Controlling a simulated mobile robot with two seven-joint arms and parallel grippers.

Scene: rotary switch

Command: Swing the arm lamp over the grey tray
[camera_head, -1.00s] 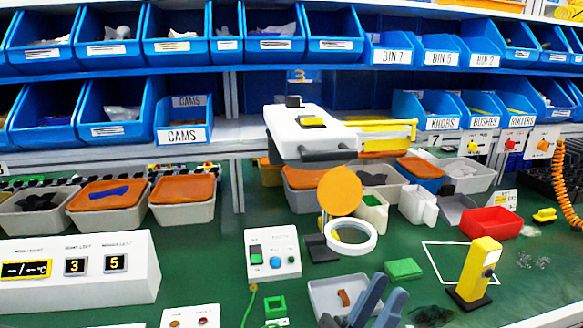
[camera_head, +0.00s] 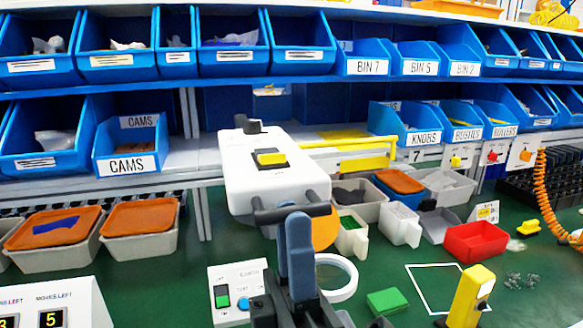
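The arm lamp has a white head (camera_head: 268,180) with a yellow button and a dark handle bar along its front edge. A yellow arm (camera_head: 350,153) runs right from behind the head. My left gripper (camera_head: 298,225) stands upright in front of the handle, its blue-grey finger tip overlapping the bar. One finger shows clearly, so I cannot tell its opening or whether it touches the handle. The grey tray is almost wholly hidden behind the gripper, with only a bit of rim (camera_head: 346,318) at the bottom edge. My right gripper is not in view.
An orange disc (camera_head: 324,229) and white ring (camera_head: 340,277) stand just right of the gripper. A switch box (camera_head: 238,285) sits left of it. A green block (camera_head: 387,301), red bin (camera_head: 475,240) and yellow post (camera_head: 470,295) stand to the right. Blue bins line the back.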

